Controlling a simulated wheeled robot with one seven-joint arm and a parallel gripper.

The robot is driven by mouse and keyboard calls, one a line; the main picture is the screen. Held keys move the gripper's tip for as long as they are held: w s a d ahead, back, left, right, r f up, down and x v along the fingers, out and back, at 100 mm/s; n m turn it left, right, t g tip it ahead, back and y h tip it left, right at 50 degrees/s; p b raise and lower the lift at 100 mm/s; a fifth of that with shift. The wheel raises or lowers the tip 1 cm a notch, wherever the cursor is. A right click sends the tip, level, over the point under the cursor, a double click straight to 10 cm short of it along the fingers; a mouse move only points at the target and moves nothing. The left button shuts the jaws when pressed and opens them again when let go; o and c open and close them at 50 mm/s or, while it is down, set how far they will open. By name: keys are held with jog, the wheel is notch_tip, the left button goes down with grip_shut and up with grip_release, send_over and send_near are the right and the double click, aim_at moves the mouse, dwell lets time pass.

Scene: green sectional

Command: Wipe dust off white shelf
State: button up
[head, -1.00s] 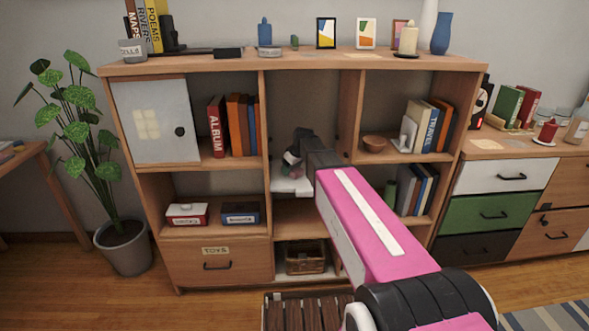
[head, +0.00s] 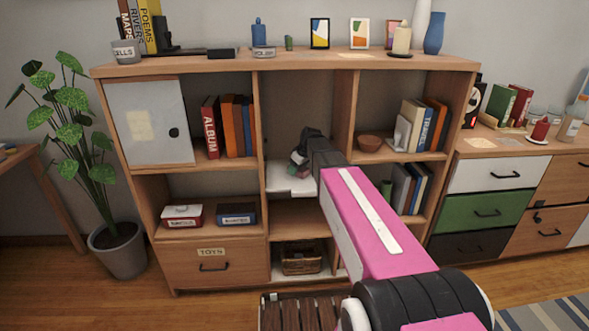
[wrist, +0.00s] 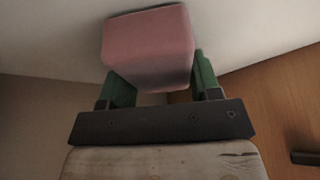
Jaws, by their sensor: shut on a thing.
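The white shelf (head: 283,184) is a pale board in the middle column of the wooden bookcase. It also shows as a whitish surface in the wrist view (wrist: 50,45). My gripper (head: 299,160) reaches into that compartment, over the shelf's right part. In the wrist view its green fingers (wrist: 158,82) are shut on a pink block (wrist: 148,45) that looks like a sponge. The block is at or very near the white surface; I cannot tell if it touches. My arm hides the shelf's right side. I cannot make out dust on the visible part.
Bookcase uprights (head: 257,130) bound the compartment at left and right. A wicker basket (head: 301,259) sits below. A brown bowl (head: 369,143) and books (head: 229,125) stand in neighbouring compartments. A slatted wooden thing (head: 300,311) is low in front.

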aim_at(305, 167)
jog(key=shift+d, duration=1.65)
jog(key=shift+d+f, duration=0.15)
jog(key=shift+d, duration=1.85)
jog(key=shift+r, duration=3.05)
jog(key=shift+r, duration=0.15)
jog(key=shift+r, duration=1.35)
